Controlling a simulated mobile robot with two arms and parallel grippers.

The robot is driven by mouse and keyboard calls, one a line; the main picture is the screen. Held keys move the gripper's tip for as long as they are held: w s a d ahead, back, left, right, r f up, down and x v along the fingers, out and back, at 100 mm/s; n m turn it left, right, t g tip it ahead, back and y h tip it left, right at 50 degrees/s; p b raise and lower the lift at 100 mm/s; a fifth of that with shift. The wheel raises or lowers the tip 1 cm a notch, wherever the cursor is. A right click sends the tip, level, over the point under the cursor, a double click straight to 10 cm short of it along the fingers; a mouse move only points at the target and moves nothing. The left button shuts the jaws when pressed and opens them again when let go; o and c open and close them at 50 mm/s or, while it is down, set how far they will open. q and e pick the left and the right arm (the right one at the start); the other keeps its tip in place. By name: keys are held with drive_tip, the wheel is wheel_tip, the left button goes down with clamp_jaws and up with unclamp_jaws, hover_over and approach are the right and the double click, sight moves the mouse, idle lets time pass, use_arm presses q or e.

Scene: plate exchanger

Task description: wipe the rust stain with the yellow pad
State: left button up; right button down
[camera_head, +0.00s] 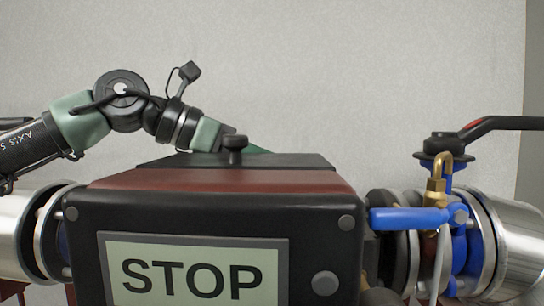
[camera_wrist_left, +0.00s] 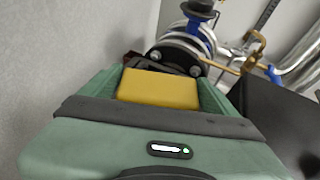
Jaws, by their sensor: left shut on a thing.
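The yellow pad (camera_wrist_left: 158,89) is between the green fingers of my left gripper (camera_wrist_left: 160,76) in the left wrist view, and the gripper is shut on it. In the head view my left gripper (camera_head: 258,149) is behind the black box with the STOP sign, against the grey wall; its fingertips and the pad are hidden there. I cannot make out a rust stain in either view. My right gripper is in neither view.
The black box (camera_head: 210,222) with a brownish-red top band (camera_head: 230,181) fills the front middle. A blue valve (camera_head: 410,218) with a brass padlock (camera_head: 436,187) and a black lever (camera_head: 505,123) stands at right. Silver pipes (camera_head: 515,240) flank the box. The wall (camera_head: 330,70) above is clear.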

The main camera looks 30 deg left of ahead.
use_arm(q)
drive_tip(key=shift+w+r+p, duration=0.15)
drive_tip(key=shift+r+p, duration=0.2)
drive_tip(key=shift+p, duration=0.3)
drive_tip(key=shift+w+a, duration=0.2)
drive_tip(key=shift+w+a+f+p, duration=0.15)
drive_tip(key=shift+w+a+p, duration=0.4)
drive_tip(key=shift+w, duration=0.25)
drive_tip(key=shift+w+a+p, duration=0.25)
drive_tip(key=shift+w+p, duration=0.25)
drive_tip(key=shift+p, duration=0.2)
drive_tip(key=shift+w+a, duration=0.2)
drive_tip(key=shift+w, duration=0.1)
drive_tip(key=shift+w+a+f, duration=0.15)
drive_tip(key=shift+w+a, duration=0.3)
drive_tip(key=shift+w, duration=0.4)
drive_tip(key=shift+s, duration=0.15)
wheel_tip(320, 180, up, 6)
